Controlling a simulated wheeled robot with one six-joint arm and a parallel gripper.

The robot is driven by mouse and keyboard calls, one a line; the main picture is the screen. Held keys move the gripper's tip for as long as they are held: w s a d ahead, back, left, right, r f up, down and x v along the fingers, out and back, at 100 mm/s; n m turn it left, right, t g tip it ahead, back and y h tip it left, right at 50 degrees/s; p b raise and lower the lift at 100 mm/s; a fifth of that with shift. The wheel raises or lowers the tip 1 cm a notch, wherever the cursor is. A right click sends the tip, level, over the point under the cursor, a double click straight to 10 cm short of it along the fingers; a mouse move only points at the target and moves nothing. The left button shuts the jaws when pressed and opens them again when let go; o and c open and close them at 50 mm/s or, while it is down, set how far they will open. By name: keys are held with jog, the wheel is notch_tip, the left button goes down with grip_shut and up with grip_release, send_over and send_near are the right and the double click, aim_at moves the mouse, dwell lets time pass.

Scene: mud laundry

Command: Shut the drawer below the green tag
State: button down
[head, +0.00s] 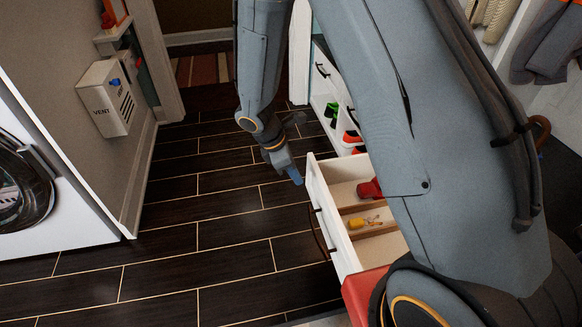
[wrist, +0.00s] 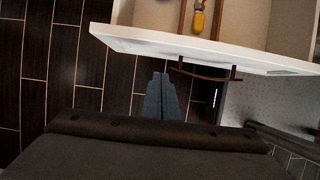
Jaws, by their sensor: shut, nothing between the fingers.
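A white drawer (head: 344,240) stands pulled out from the cabinet on the right, with a dark bar handle (head: 322,232) on its front. In the wrist view its front panel (wrist: 225,52) crosses the top, with the brown handle (wrist: 205,74) below it. My gripper (head: 297,177) is shut and empty, in front of the drawer near the far end of its front. In the wrist view the fingertips (wrist: 160,78) appear just short of the panel, left of the handle; contact cannot be told. A small green thing (head: 332,112) shows farther back; I cannot tell if it is the tag.
The open drawer holds a red object (head: 369,189) and a yellow-handled tool (head: 363,221). The dark tiled floor (head: 215,225) left of the drawer is clear. My arm hides much of the cabinet.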

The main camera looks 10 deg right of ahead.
jog(key=shift+d+f+b, duration=0.1)
jog(key=shift+d+f, duration=0.2)
jog(key=shift+d, duration=0.5)
jog(key=shift+d+f+b, duration=0.1)
jog(key=shift+d+f, duration=0.15)
jog(key=shift+d, duration=0.55)
jog(key=shift+d+f+b, duration=0.1)
jog(key=shift+d+f, duration=0.2)
jog(key=shift+d, duration=0.5)
